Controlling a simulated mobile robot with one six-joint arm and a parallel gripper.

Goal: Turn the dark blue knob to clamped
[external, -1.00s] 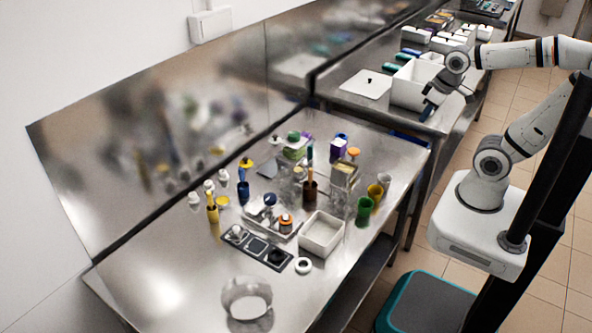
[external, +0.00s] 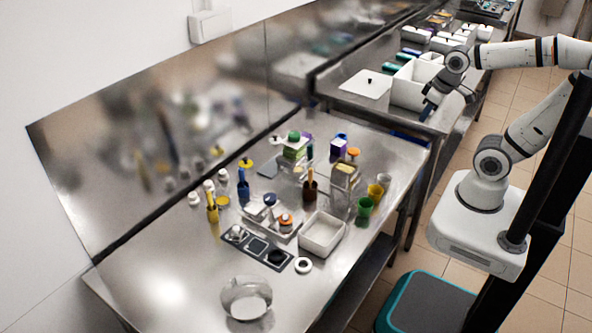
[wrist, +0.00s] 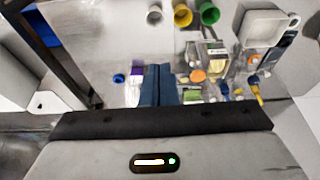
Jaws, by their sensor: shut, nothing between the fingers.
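The dark blue knob (external: 270,199) sits on a small silver fixture at the middle of the near steel table in the external view. An orange-topped knob (external: 285,219) stands just beside it. The knob's exact setting is too small to read. My gripper (external: 427,110) is shut and empty, pointing down near the far right end of this table, well away from the knob. In the wrist view its dark blue fingers (wrist: 157,85) are together, with nothing between them. I cannot tell the dark blue knob apart surely in the wrist view.
A white tray (external: 320,232), a dark panel (external: 256,249) and a white ring (external: 303,265) lie close to the fixture. Cups with brushes, bottles and green and yellow cups (external: 364,206) crowd around. The table's left front is clear.

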